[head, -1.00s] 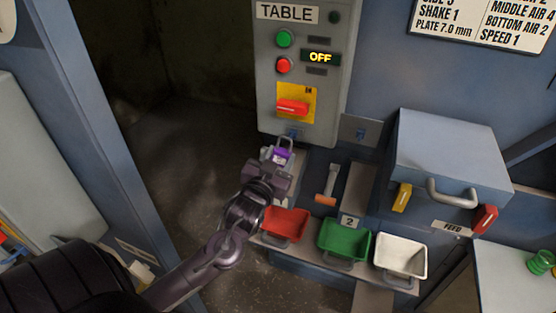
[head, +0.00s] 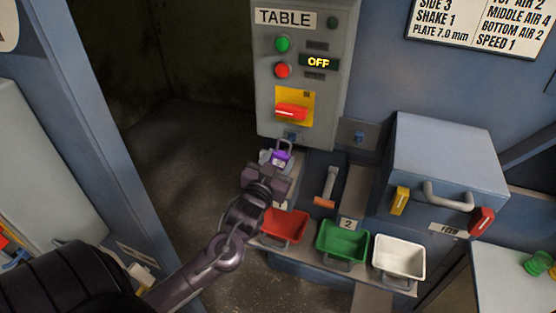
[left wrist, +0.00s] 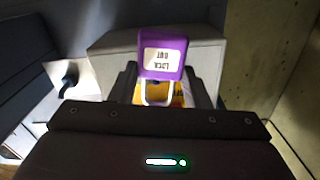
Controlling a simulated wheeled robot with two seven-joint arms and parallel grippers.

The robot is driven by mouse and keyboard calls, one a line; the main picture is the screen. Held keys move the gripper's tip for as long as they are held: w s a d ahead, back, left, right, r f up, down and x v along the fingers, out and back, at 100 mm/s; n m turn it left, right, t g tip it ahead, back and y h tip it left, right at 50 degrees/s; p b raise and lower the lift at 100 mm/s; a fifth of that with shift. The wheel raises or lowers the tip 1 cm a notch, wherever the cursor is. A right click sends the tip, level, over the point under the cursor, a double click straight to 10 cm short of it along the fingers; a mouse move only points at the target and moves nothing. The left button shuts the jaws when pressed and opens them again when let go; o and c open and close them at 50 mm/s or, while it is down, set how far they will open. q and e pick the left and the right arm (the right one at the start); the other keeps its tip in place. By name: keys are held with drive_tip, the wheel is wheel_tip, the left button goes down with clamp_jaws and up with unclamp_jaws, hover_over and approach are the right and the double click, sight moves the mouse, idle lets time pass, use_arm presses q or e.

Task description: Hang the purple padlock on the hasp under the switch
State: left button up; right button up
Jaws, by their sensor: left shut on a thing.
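The purple padlock (head: 279,158) is in my left gripper (head: 272,167), its grey shackle pointing up, just below the switch box. The left wrist view shows the padlock (left wrist: 162,57) with a white label between the fingers. The red switch handle (head: 292,110) on its yellow plate reads across, and the display shows OFF. The small blue hasp (head: 291,137) is under the switch, at the box's bottom edge. The shackle top looks a little below the hasp; whether they touch cannot be told. My right gripper is not in view.
Red (head: 284,226), green (head: 343,242) and white (head: 399,257) bins stand on a ledge below. A blue feed box (head: 445,165) with a grey handle is at right. A second blue fitting (head: 358,138) sits right of the switch box. Open dark space lies left.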

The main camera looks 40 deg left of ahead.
sight(280, 163)
use_arm(q)
drive_tip(key=shift+w, duration=0.15)
drive_tip(key=shift+x, duration=1.6)
drive_tip(key=shift+f+b, duration=0.5)
drive_tip(key=shift+f, duration=0.3)
drive_tip(key=o, duration=1.1)
